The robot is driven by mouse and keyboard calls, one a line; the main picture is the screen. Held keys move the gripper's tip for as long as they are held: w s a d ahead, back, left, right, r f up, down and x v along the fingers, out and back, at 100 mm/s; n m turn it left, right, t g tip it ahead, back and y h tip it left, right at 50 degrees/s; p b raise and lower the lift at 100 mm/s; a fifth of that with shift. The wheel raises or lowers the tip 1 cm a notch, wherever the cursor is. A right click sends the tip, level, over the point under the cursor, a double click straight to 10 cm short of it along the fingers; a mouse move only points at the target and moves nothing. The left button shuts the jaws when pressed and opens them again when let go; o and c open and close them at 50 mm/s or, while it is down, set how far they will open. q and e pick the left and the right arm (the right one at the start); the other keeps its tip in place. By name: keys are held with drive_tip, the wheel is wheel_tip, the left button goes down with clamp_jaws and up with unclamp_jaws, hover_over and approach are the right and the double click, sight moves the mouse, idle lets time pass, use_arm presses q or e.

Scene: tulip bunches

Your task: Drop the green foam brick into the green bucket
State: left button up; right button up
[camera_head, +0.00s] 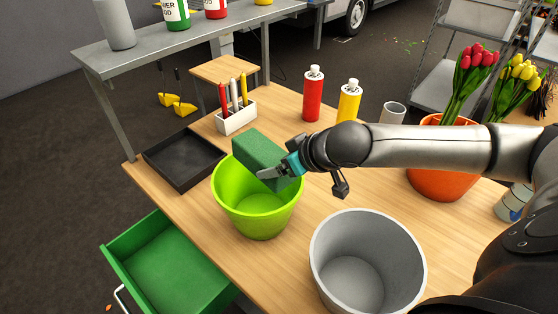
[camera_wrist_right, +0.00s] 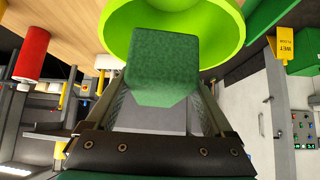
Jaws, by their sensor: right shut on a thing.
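The green foam brick (camera_head: 258,155) is dark green and block-shaped. My right gripper (camera_head: 278,172) is shut on it and holds it tilted over the mouth of the green bucket. The green bucket (camera_head: 252,224) is bright lime green and stands on the wooden table. In the right wrist view the brick (camera_wrist_right: 162,62) sits between the fingers, with the bucket rim (camera_wrist_right: 118,22) behind it. The brick and gripper hide part of the bucket's far rim in the head view. My left gripper is not in view.
A grey bucket (camera_head: 318,262) stands front right of the green one. A black tray (camera_head: 160,160) lies to the left. A white holder (camera_head: 237,118), a red bottle (camera_head: 313,95), a yellow bottle (camera_head: 349,102) and an orange pot (camera_head: 440,185) stand behind. A green drawer (camera_head: 165,262) is open below.

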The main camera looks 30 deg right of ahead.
drive_tip(key=o, duration=1.3)
drive_tip(key=shift+o, duration=0.2)
drive_tip(key=shift+r, duration=0.1)
drive_tip(key=p+v, duration=0.6)
drive_tip(key=v, duration=0.9)
drive_tip(key=shift+p, duration=0.4)
